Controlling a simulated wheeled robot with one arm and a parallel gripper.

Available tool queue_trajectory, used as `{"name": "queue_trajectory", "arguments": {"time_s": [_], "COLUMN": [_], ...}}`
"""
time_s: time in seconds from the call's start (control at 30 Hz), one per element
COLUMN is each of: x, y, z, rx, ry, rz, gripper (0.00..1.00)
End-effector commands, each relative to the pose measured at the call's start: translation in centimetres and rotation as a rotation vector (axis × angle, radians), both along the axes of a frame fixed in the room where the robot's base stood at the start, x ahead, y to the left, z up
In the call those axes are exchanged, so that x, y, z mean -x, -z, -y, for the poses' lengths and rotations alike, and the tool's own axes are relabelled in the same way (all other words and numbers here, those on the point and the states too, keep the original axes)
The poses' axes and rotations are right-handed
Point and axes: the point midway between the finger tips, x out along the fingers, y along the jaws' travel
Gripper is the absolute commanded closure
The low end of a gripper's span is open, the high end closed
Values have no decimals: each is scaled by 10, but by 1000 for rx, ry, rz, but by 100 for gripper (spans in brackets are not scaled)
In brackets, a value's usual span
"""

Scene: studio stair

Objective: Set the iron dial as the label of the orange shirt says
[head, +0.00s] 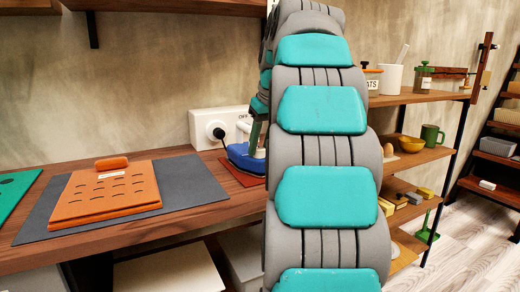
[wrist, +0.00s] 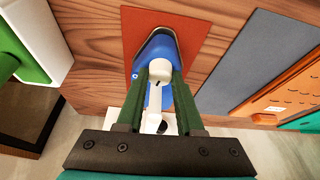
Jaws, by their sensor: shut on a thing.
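The blue iron (head: 243,160) stands on a red-brown mat on the wooden counter, partly hidden behind my arm in the head view. In the wrist view the blue iron (wrist: 184,98) has a white rounded dial (wrist: 160,68) with a small dark mark, above its white handle. My gripper (wrist: 160,76) has its green fingers closed on either side of the dial. The folded orange shirt (head: 125,195) lies on a grey mat, with rows of dark marks. It also shows at the right of the wrist view (wrist: 275,98). I cannot read a label on it.
A green folded piece (head: 12,192) lies at the far left of the counter. Shelves with jars, a yellow bowl (head: 411,144) and a green mug (head: 431,134) stand at right.

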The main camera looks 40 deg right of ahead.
Motion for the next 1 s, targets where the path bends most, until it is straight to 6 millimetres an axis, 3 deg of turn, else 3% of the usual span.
{"name": "queue_trajectory", "arguments": {"time_s": [0.4,0.9,0.93,1.0], "x": [0,0,0,0], "y": [-1,-2,-2,-2], "z": [0,1,1,1], "rx": [2,2,3,3], "ry": [-168,-184,-184,-184], "rz": [3,3,3,3], "gripper": [100,100,63,55]}}
